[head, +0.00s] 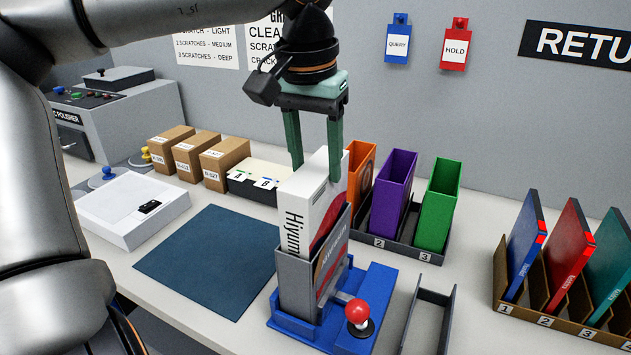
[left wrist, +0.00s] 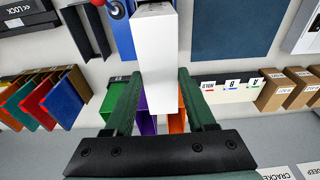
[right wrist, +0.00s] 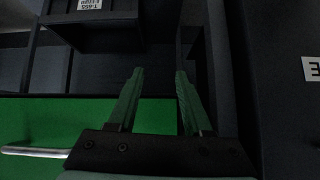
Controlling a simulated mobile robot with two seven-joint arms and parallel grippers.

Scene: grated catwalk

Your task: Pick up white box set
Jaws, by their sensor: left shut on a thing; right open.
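The white box set (head: 302,208) with "Hiyum..." on its spine stands slightly tilted in a grey holder (head: 297,283) on a blue base with a red-knobbed lever (head: 357,312). Its lower part is hidden by the holder. My left gripper (head: 316,165) comes down from above with its green fingers on either side of the box's top and is shut on it. In the left wrist view the white box (left wrist: 155,60) shows between the fingers (left wrist: 158,75). My right gripper (right wrist: 155,75) is open and empty, away from the table scene.
Orange, purple (head: 392,192) and green (head: 438,205) sleeves stand in a numbered rack just behind the holder. A dark empty tray (head: 428,318) lies to the right, and a wooden rack (head: 546,303) of coloured cases further right. A blue mat (head: 210,260) is bare at left.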

